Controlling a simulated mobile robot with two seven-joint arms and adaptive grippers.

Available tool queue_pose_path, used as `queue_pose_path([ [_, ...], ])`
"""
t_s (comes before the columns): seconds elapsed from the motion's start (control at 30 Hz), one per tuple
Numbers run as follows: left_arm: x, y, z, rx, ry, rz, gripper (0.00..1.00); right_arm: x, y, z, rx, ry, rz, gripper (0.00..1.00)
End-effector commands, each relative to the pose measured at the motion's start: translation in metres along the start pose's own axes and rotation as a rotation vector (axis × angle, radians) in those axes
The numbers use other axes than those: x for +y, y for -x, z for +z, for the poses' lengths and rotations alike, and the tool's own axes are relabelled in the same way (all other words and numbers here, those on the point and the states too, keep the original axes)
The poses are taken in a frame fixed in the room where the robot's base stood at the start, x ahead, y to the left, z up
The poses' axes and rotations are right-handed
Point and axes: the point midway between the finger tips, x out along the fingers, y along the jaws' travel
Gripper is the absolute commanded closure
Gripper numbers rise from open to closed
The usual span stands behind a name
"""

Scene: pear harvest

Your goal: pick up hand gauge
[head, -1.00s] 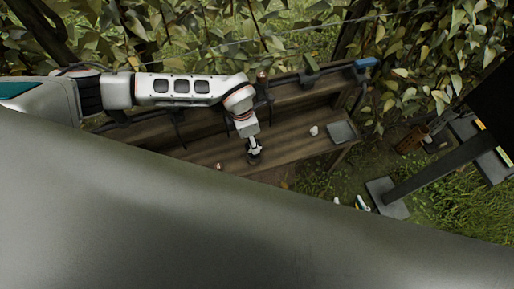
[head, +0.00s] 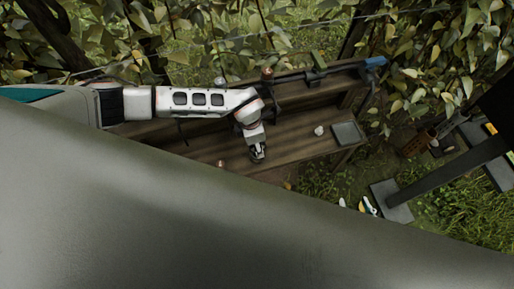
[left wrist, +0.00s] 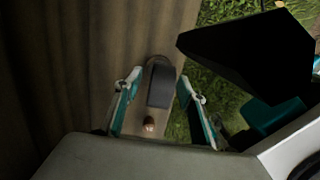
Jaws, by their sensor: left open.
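I cannot tell for certain which item is the hand gauge. A dark grey flat block (head: 347,133) lies at the right end of the wooden bench (head: 300,135), with a small pale round item (head: 319,130) left of it. In the left wrist view, my left gripper (left wrist: 155,88) is open and empty, its teal fingers on either side of a dark grey block (left wrist: 161,84). A small brownish round item (left wrist: 149,124) lies nearer the wrist.
A long tool with a blue end (head: 375,62) lies along the bench's back. A brown basket (head: 417,143) and small coloured tools (head: 367,206) are on the ground at right. Leafy branches (head: 440,55) hang behind the bench.

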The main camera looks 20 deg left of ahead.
Motion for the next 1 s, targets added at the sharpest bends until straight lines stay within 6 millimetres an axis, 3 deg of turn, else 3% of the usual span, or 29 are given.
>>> queue_pose_path([
  [0.03,0.0,0.0,0.0,0.0,0.0,0.0,0.65,0.0,0.0,0.0,0.001,0.0,0.0,0.61],
  [0.17,0.0,0.0,0.0,0.0,0.0,0.0,0.99,0.0,-0.001,0.001,-0.001,0.0,0.0,0.61],
  [0.2,0.0,0.0,0.0,0.0,0.0,0.0,1.0,0.0,-0.001,0.002,-0.002,0.0,-0.001,0.61],
  [0.67,0.001,0.009,0.001,-0.001,-0.001,0.001,1.0,-0.004,0.002,0.005,-0.011,-0.002,-0.007,0.61],
  [0.87,0.002,0.036,0.005,-0.004,-0.002,0.003,1.0,-0.004,0.005,0.002,-0.011,-0.007,-0.009,0.61],
  [1.0,0.002,0.067,0.009,-0.004,-0.001,0.004,1.0,-0.005,0.008,-0.003,-0.007,-0.013,-0.011,0.61],
])
